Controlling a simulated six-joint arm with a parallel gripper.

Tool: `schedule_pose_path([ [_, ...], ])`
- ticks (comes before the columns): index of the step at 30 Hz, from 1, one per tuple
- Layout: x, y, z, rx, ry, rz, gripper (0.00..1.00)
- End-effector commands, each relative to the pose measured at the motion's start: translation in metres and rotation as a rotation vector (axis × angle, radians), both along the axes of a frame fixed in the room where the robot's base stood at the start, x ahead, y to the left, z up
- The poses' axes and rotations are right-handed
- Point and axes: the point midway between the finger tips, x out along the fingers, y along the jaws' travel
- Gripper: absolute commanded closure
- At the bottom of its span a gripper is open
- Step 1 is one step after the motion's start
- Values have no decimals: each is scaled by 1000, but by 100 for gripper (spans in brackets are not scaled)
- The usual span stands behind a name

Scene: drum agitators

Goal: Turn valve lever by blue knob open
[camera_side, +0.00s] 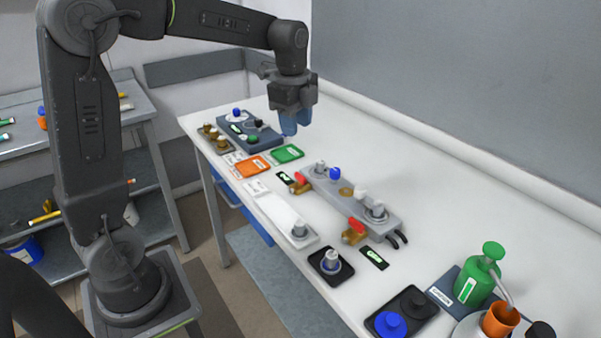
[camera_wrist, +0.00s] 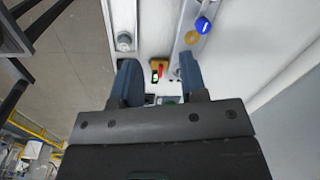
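The blue knob (camera_side: 335,173) stands on top of the long grey manifold (camera_side: 330,194), near its far end. Close to it, a red valve lever (camera_side: 300,178) sits on a brass fitting at the manifold's side. In the wrist view the blue knob (camera_wrist: 203,25) is at upper right and a red lever (camera_wrist: 160,70) on a yellow brass body shows between my fingers. My gripper (camera_side: 290,122) hangs above the table behind the manifold's far end, apart from the lever. Its two blue fingers are spread with nothing between them in the wrist view (camera_wrist: 158,62).
A second red lever (camera_side: 356,223) is at the manifold's near end. A dark panel with knobs (camera_side: 262,138) lies beneath and left of my gripper. Orange (camera_side: 253,164) and green (camera_side: 288,152) trays lie nearby. A green bottle (camera_side: 476,282) stands at the near right. The table's right strip is clear.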

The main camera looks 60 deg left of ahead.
Motion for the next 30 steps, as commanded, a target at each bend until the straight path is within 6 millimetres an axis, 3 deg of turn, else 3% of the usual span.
schedule_pose_path([
  [3,23,22,-18,-3,57,-161,61],
  [8,36,36,-29,-10,89,-282,61],
  [14,37,38,-45,-12,96,-304,61],
  [30,36,37,-146,-11,93,-302,61],
])
